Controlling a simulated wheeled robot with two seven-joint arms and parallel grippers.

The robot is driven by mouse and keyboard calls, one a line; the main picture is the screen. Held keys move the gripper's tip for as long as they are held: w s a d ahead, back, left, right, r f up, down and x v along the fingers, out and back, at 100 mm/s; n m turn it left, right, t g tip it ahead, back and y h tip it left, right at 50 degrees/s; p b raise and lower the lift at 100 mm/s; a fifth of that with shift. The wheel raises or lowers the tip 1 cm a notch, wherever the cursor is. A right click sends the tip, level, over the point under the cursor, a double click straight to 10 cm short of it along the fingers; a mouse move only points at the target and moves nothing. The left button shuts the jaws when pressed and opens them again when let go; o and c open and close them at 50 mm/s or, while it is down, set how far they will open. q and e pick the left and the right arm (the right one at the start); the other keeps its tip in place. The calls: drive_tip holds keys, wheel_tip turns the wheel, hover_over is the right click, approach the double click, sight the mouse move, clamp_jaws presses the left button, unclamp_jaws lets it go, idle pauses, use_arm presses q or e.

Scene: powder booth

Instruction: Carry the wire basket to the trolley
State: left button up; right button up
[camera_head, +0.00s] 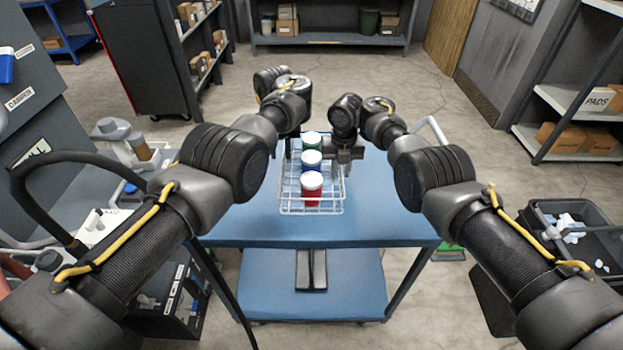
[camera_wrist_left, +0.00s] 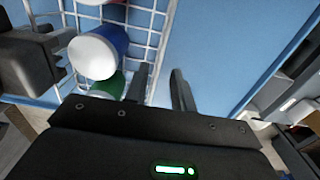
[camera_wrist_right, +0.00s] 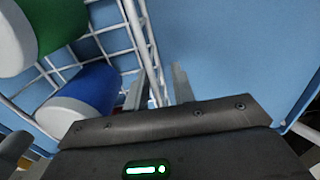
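The white wire basket (camera_head: 337,205) appears to rest on the blue top of the two-tier trolley (camera_head: 260,228). It holds a green jar (camera_head: 311,139), a blue jar (camera_head: 311,160) and a red jar (camera_head: 312,188), all with white lids. My left gripper (camera_head: 291,150) is at the basket's left side, toward the far end. Its fingers (camera_wrist_left: 160,85) are apart beside the wire wall. My right gripper (camera_head: 343,157) is at the right side; its fingers (camera_wrist_right: 160,85) are apart, with wall wires showing between them. Fingertip contact with the wire cannot be made out.
A cluttered grey bench (camera_head: 60,215) stands left of the trolley. A black bin (camera_head: 575,225) stands at the right. Shelving (camera_head: 330,39) lines the back and more shelves (camera_head: 570,100) stand at the right. The floor behind the trolley is clear.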

use_arm(q)
wheel_tip(320, 180, up, 5)
drive_tip(key=shift+r, duration=0.2)
use_arm(e)
wheel_tip(320, 180, up, 12)
idle(0.5)
drive_tip(key=shift+f, duration=0.1)
idle(0.4)
